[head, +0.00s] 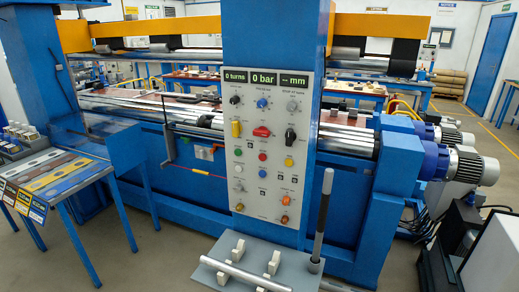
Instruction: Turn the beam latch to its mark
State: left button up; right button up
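A grey control panel (264,150) faces me on a blue column. It carries a yellow handle (236,128), a red handle (262,131) and a black handle (290,136), with several smaller knobs and buttons around them. I cannot tell which part is the beam latch; the labels and marks are too small to read. A yellow beam (376,25) runs across the top of the machine, passing behind the column. Neither of my grippers is in view.
Displays atop the panel read "0 turns" and "0 bar". A grey plate (218,277) with a tall black-gripped lever (322,215) stands low in front. A blue table (60,185) with coloured strips is at left, motors (472,165) at right. Floor between table and panel is clear.

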aim_at(262, 131)
jog(key=z, duration=1)
jog(key=i, duration=0.7)
